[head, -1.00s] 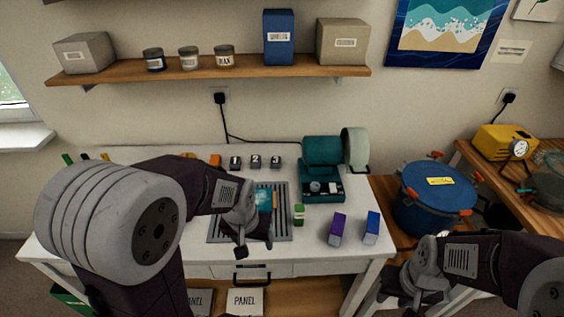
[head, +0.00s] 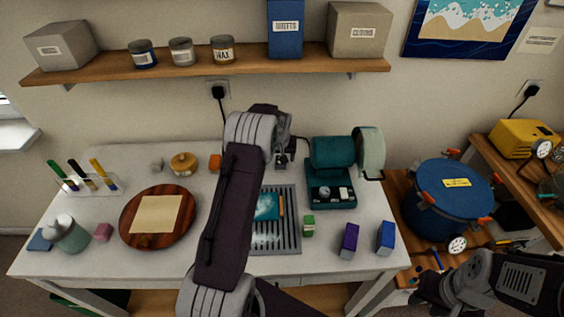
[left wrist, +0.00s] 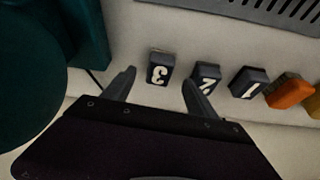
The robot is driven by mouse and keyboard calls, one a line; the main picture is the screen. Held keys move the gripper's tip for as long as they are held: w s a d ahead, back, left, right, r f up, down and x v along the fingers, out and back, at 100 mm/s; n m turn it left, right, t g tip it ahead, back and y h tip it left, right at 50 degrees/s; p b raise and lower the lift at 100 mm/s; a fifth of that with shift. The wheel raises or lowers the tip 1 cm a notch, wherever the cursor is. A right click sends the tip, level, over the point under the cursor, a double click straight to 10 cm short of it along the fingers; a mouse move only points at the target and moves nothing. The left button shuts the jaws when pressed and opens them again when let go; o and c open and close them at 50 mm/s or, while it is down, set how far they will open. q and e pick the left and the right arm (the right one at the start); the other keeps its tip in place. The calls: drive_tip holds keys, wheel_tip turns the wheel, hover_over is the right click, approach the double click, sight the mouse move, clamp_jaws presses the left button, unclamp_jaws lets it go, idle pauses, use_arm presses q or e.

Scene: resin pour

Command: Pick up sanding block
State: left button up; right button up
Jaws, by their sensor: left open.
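Three dark blocks with white numbers stand in a row in the left wrist view: block 3 (left wrist: 160,69), block 2 (left wrist: 207,76) and block 1 (left wrist: 249,82). I cannot tell from the frames which is meant as the sanding block. My left gripper (left wrist: 159,79) is open and empty, with block 3 just ahead between its fingertips and block 2 close beyond one finger. In the head view my left arm reaches over the table's back and hides most of the row. My right gripper (head: 428,290) is at the lower right, away from the table; its jaws are unclear.
A teal machine (head: 332,153) stands right beside the row. An orange block (head: 214,163) is on its other side. A slotted mat (head: 287,236) with a blue piece lies in front. A round wooden board (head: 133,232) is at left. A shelf (head: 200,66) hangs above.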

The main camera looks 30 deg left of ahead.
use_arm(q)
drive_tip(key=shift+f, duration=0.3)
drive_tip(key=p+x, duration=0.1)
drive_tip(key=x, duration=0.2)
drive_tip(key=shift+w+f, duration=0.15)
drive_tip(key=shift+f, duration=0.1)
drive_tip(key=shift+w+a+f, duration=0.15)
drive_tip(key=shift+w+f, duration=0.05)
drive_tip(key=shift+f, duration=0.15)
drive_tip(key=shift+s+r, duration=0.15)
drive_tip(key=c, duration=0.6)
clamp_jaws()
wheel_tip(320, 180, up, 10)
drive_tip(key=b, duration=0.1)
